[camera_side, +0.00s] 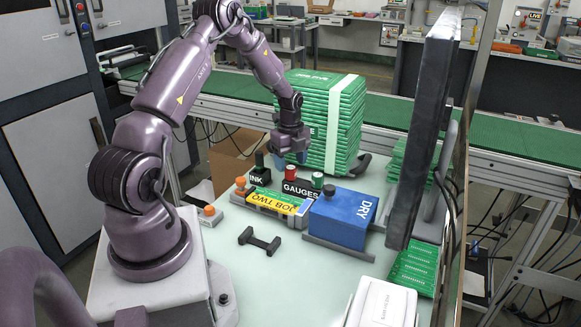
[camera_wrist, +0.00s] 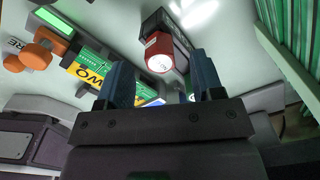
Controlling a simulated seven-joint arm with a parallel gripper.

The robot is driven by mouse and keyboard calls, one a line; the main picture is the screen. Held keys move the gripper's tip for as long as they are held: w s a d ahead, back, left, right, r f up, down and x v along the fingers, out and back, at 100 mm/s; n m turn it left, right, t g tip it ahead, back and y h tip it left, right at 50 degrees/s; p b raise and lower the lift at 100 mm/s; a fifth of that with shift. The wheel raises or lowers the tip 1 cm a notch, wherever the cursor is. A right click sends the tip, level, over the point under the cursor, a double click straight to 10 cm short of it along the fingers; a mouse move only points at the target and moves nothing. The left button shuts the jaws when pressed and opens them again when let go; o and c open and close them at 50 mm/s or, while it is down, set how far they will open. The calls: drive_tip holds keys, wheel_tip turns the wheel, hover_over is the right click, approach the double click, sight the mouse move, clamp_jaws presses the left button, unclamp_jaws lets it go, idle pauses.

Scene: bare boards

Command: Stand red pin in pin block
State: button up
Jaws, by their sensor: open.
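The red pin (camera_side: 291,172) is a short upright cylinder at the left end of the black block marked GAUGES (camera_side: 300,189). In the wrist view the red pin (camera_wrist: 159,53) shows a pale round end, with a dark block (camera_wrist: 176,31) against it. How deep it sits in the block, I cannot tell. My gripper (camera_side: 290,157) is above the red pin in the side view. In the wrist view my gripper (camera_wrist: 161,70) is open, with nothing between its blue-grey fingers; the pin shows just beyond the gap. No other piece is labelled as a pin block.
A tall green stack (camera_side: 345,120) rises behind. Free board lies in front, around a black bar (camera_side: 259,241).

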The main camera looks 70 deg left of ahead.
wheel_tip(320, 180, up, 11)
drive_tip(key=shift+f, duration=0.15)
idle(0.4)
wheel_tip(320, 180, up, 13)
idle(0.4)
idle(0.4)
